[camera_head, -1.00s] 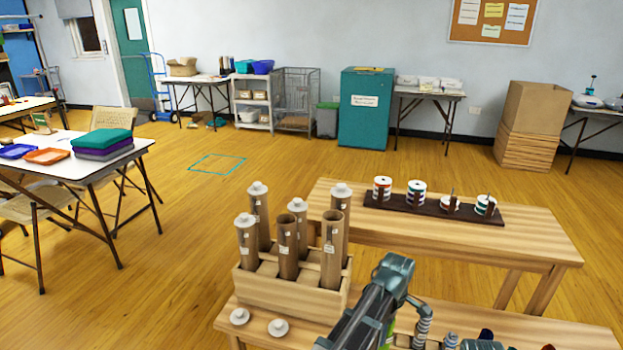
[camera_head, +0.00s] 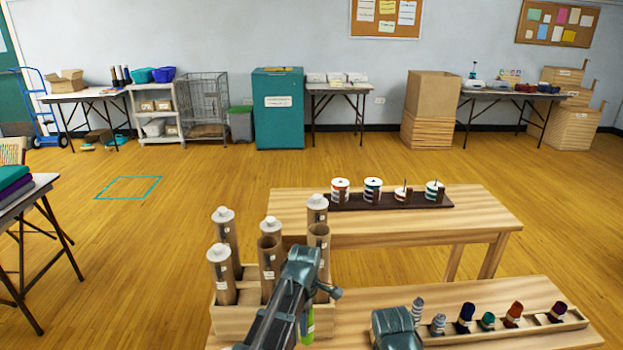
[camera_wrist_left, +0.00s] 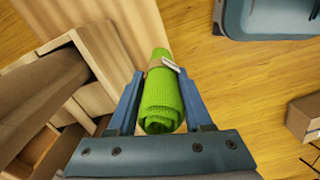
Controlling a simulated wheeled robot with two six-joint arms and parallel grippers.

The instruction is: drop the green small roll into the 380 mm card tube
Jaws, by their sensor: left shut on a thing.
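The green small roll (camera_wrist_left: 162,100) is a textured bright green cylinder with a tan band and a white tag. My left gripper (camera_wrist_left: 160,80) is shut on it, a finger on each side. In the head view, my arm covers most of this; a strip of the green roll (camera_head: 308,325) shows below the wrist. Card tubes stand upright in a wooden rack (camera_head: 228,318). Two are open-topped: one in front (camera_head: 268,268) and one at right (camera_head: 319,243), partly behind my wrist. Their labels are too small to read, so I cannot tell which is 380 mm.
Several other tubes wear white caps (camera_head: 223,215). A wooden holder with coloured rolls (camera_head: 513,322) lies at right on the near table (camera_head: 495,290). Ribbon spools (camera_head: 372,190) stand on a dark board on the table behind. My right arm link (camera_head: 393,325) is at bottom centre.

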